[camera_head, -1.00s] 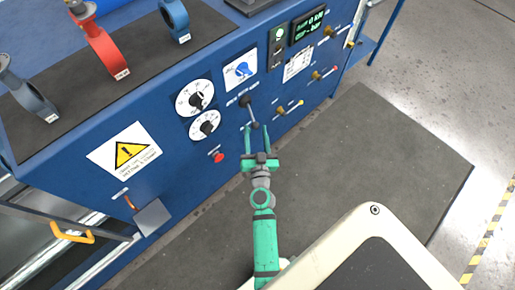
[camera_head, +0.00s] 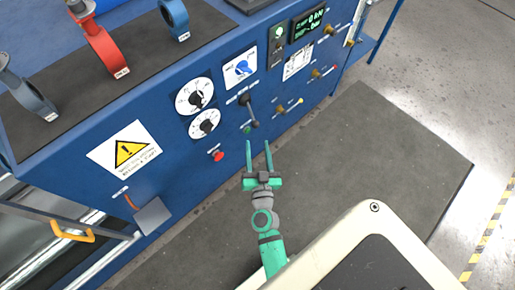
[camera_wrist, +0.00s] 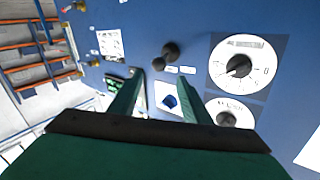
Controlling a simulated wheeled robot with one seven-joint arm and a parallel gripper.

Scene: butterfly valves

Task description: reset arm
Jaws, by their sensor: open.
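My gripper (camera_head: 259,146) is open and empty, with its two green fingers apart in front of the blue panel (camera_head: 180,125). In the head view its fingertips lie below a black lever (camera_head: 249,108) on the panel, with a gap between them. The lever also shows in the wrist view (camera_wrist: 170,51), beyond the fingers. The wrist view shows my gripper (camera_wrist: 160,90) with a blue knob (camera_wrist: 169,101) visible between its fingers. My arm reaches up from the lower middle of the head view.
The panel carries two white dials (camera_head: 195,96), a red button (camera_head: 217,155), a display (camera_head: 307,24) and several small valves. A red butterfly valve (camera_head: 100,45) stands on the bench top at left. The dark floor mat (camera_head: 360,150) to the right is clear.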

